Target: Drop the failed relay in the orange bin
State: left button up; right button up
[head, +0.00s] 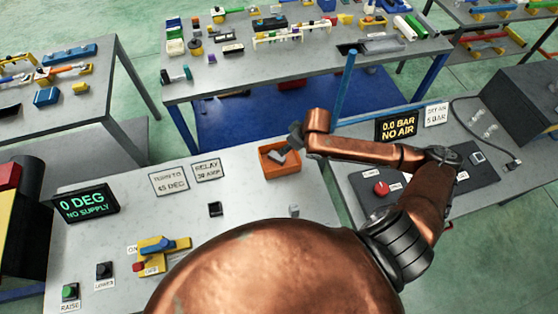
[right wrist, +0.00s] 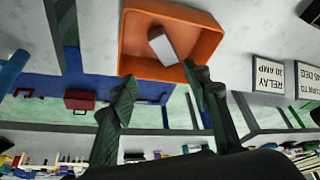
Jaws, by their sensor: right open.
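The orange bin (head: 280,171) stands on the grey bench at the centre of the head view, and its open top fills the upper middle of the right wrist view (right wrist: 150,71). A pale grey block (right wrist: 163,46), which looks like the relay, appears tilted inside the bin in the right wrist view. My right gripper (head: 284,153) reaches over the bin from the right. Its two dark fingers (right wrist: 162,80) are spread, with the block beyond the tips and clear of them. My left gripper is not in view.
A small grey block (head: 293,211) and a black socket-like part (head: 215,209) sit on the bench. A "RELAY 30 AMP" sign (head: 208,170) stands left of the bin. The bench surface between sign and bin is clear.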

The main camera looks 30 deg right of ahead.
jog(key=v, duration=0.6)
jog(key=shift+a+f, duration=0.1)
jog(key=shift+a, duration=0.05)
